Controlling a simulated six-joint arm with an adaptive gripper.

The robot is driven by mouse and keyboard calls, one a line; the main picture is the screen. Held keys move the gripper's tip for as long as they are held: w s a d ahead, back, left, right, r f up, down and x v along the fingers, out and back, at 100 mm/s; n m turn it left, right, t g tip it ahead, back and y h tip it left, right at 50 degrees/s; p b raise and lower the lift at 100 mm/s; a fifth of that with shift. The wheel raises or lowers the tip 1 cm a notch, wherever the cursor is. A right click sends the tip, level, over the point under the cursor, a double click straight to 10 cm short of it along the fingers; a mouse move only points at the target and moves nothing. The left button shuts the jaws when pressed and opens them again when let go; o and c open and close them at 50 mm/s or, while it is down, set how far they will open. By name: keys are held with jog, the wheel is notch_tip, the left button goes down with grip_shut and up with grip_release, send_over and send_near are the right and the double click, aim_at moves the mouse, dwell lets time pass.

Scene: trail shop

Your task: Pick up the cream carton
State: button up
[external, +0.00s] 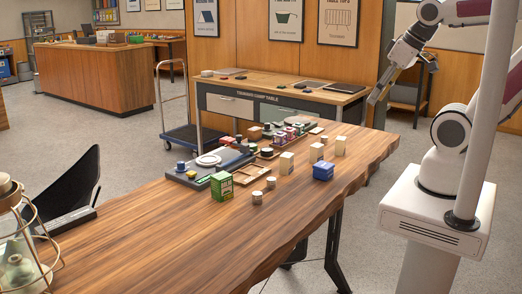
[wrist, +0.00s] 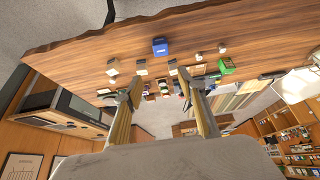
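Three similar cream cartons stand in a loose row near the right end of the wooden table: a near one (external: 286,163), a middle one (external: 316,153) and a far one (external: 340,146). I cannot tell which one the task names. In the wrist view cream cartons show at left (wrist: 113,66), centre (wrist: 141,67) and right (wrist: 173,67). My gripper (external: 380,93) is raised to the right of the table, clear of the cartons. In the wrist view its two fingers (wrist: 160,88) are spread apart with nothing held between them.
A blue box (external: 323,171) stands in front of the cartons. A green box (external: 221,187) and two small cups (external: 257,198) (external: 271,182) are to the left. The wooden table's (external: 190,240) front is clear.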

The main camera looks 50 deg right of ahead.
jog(key=shift+o, duration=0.5)
jog(key=n+g, duration=0.6)
jog(key=n, duration=0.8)
send_over(316, 145)
jog(key=f, duration=1.8)
jog(key=shift+s+a+f, duration=0.1)
jog(key=shift+s+a, duration=0.1)
jog(key=shift+s, duration=0.1)
jog(key=shift+w+n, duration=0.25)
jog(key=shift+n, duration=1.35)
jog(key=shift+f, duration=1.2)
